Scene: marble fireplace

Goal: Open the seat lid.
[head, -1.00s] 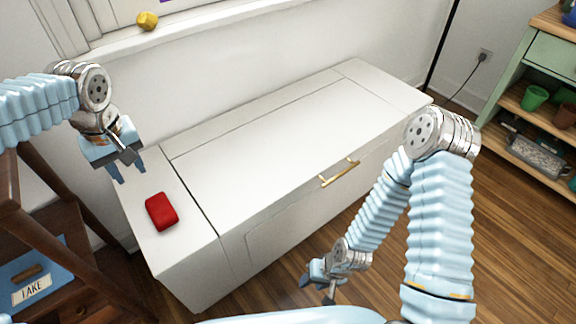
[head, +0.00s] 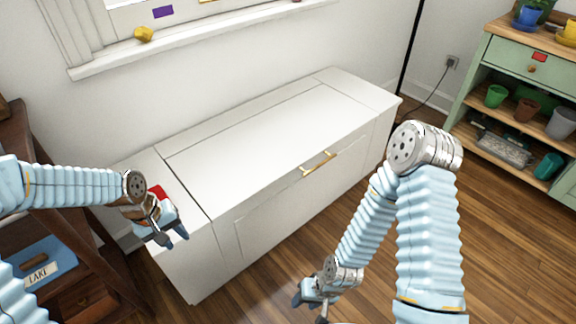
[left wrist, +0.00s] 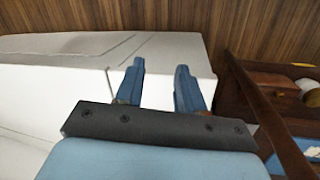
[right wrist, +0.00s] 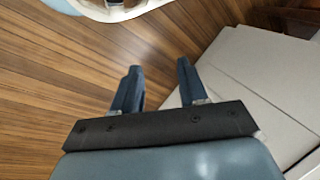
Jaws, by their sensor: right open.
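The white bench seat has a flat lid (head: 265,125) that lies shut, level with the frame around it. A brass handle (head: 317,164) sits at the lid's front edge. My right gripper (head: 310,308) is open and empty, low over the floor in front of the bench. In the right wrist view its fingers (right wrist: 160,85) are apart, with the bench (right wrist: 270,65) to their right.
A dark wooden stand with a blue labelled box (head: 48,262) is at the left. A green shelf (head: 510,56) with pots stands at the right. The floor before the bench is clear.

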